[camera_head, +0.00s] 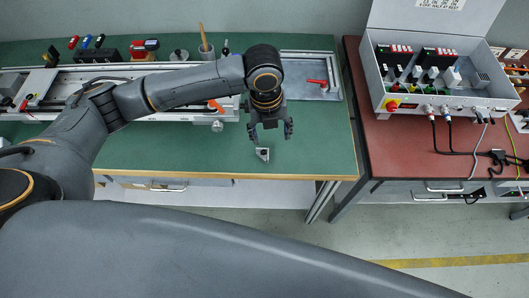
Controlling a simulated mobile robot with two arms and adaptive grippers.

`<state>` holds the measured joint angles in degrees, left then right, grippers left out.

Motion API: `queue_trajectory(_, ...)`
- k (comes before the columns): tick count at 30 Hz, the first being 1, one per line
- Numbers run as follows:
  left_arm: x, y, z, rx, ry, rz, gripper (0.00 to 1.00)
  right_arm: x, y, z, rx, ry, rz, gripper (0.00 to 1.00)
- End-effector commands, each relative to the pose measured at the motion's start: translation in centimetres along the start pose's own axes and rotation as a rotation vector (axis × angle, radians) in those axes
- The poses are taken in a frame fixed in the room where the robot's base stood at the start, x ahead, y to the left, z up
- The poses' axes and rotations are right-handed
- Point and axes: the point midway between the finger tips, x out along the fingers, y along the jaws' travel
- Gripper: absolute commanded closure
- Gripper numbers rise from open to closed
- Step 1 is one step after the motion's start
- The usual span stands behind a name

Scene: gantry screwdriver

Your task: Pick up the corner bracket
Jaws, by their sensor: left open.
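The corner bracket (262,154) is a small pale, roughly triangular piece with a dark spot. It lies on the green tabletop (318,150) near the front edge. My left gripper (270,136) points down just above and slightly behind the bracket. Its fingers are open and spread, with nothing between them. The exact gap between the fingertips and the bracket is hard to judge. My right gripper is not in view.
Behind the gripper runs a metal rail assembly (170,116) with a grey tray (318,88). A red-topped table (395,150) at the right carries an open electrical box (430,85) with cables. The green tabletop right of the bracket is clear.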

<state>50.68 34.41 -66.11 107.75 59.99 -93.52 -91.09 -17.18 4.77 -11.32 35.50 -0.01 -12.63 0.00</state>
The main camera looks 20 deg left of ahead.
Motion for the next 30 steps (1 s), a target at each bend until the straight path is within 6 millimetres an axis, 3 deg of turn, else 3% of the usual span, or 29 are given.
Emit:
queue_trajectory(3,-1.4,1.4,1.7,0.096,-0.007,0.058,0.36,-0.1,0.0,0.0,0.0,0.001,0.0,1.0)
queue_trajectory(8,-1.6,2.2,2.2,0.149,0.001,0.087,0.36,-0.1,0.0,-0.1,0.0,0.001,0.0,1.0)
queue_trajectory(19,4.8,2.7,2.2,0.15,0.003,0.088,0.36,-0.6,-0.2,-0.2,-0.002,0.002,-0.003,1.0)
queue_trajectory(30,8.3,2.9,2.3,0.15,0.002,0.088,0.36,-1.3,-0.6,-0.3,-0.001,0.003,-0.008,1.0)
